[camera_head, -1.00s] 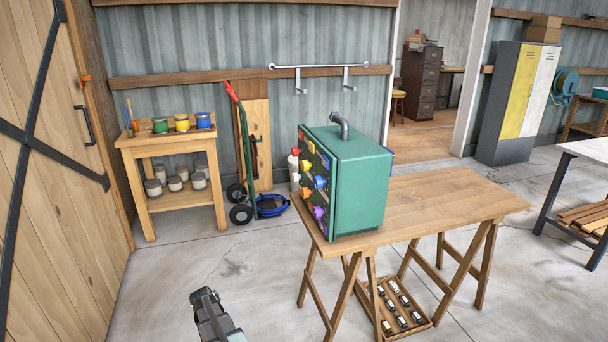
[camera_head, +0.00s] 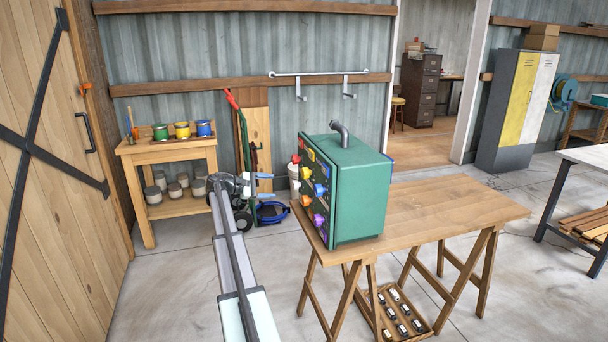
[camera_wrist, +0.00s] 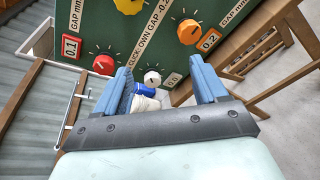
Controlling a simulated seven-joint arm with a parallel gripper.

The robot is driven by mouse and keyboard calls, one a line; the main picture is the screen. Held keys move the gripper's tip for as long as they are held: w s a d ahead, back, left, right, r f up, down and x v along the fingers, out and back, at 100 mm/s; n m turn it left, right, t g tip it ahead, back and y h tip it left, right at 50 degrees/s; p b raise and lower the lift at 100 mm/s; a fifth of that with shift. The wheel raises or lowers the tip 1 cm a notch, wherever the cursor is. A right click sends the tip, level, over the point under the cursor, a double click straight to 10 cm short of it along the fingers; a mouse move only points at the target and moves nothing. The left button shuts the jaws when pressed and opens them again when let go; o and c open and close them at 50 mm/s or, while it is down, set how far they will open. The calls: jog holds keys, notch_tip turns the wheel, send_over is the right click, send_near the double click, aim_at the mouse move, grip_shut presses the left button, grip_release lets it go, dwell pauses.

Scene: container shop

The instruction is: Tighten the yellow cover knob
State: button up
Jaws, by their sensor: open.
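The green box (camera_head: 359,196) stands on the wooden trestle table, with its dark knob panel on its left side. In the wrist view the panel shows the yellow knob (camera_wrist: 128,5), cut by the top edge. A red knob (camera_wrist: 103,64), an orange knob (camera_wrist: 190,32) and a white knob (camera_wrist: 152,78) are also there. In the head view the yellow knob (camera_head: 311,155) is small, high on the panel. My gripper (camera_wrist: 165,88) is open, its blue fingers facing the lower panel, with no knob held. In the head view its end is left of the box, apart from the panel.
The table (camera_head: 440,205) is bare right of the box. A tray (camera_head: 405,315) of small items lies under it. Behind my arm are a hand truck (camera_head: 246,150) and a shelf (camera_head: 167,150) with paint cans. A blue and white object (camera_wrist: 146,97) shows between my fingers.

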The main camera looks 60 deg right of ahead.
aim_at(303, 173)
notch_tip(303, 173, up, 4)
jog(key=s+r+n+g, duration=0.1)
jog(key=s+n+g, duration=0.15)
jog(key=n, duration=0.35)
jog(key=shift+g+h, duration=0.3)
jog(key=shift+g, duration=0.15)
jog(key=x, duration=1.2)
jog(key=shift+s+d+f, duration=0.15)
jog(key=shift+d+f, duration=0.15)
jog(key=shift+f, duration=0.05)
jog(key=c, duration=1)
